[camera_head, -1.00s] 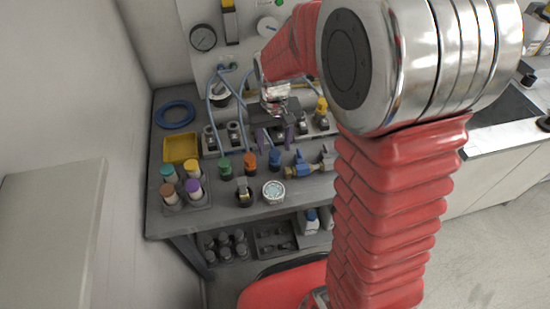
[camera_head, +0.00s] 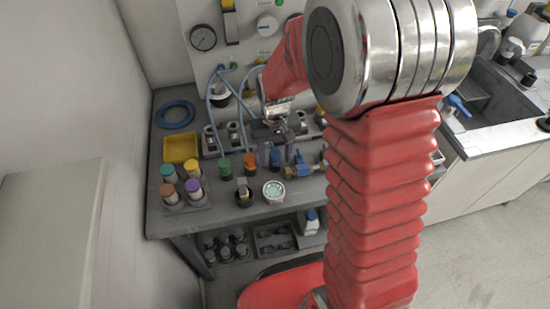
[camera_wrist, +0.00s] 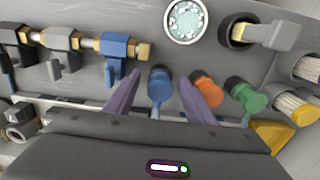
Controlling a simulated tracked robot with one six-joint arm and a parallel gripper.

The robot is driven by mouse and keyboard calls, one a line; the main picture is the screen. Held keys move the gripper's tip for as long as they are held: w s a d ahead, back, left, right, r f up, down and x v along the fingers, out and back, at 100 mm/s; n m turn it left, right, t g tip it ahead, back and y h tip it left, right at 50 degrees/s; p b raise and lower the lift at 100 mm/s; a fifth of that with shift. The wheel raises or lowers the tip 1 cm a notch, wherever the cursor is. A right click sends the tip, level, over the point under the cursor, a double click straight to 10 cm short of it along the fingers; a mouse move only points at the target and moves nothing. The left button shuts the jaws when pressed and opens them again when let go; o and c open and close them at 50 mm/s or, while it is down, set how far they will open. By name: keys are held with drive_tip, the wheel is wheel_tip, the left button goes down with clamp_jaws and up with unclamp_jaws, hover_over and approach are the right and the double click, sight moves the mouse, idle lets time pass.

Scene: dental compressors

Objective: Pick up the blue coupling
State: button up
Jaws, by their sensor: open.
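The blue coupling (camera_wrist: 160,88) stands on the grey bench between the purple fingers of my gripper (camera_wrist: 158,80) in the wrist view. A gap shows on each side of it, so the fingers do not appear to touch it. In the head view the blue coupling (camera_head: 275,160) shows between the fingers of my gripper (camera_head: 276,151), which is open and empty. How far the fingertips are above the bench is hard to tell.
An orange coupling (camera_wrist: 207,92) and a green coupling (camera_wrist: 248,97) stand close to the right in the wrist view. A blue-handled valve (camera_wrist: 117,52) lies close to the left. A round dial-like tub (camera_head: 273,191) stands near the bench's front edge.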

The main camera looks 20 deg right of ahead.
drive_tip(key=shift+c, duration=0.5)
drive_tip(key=c, duration=1.1)
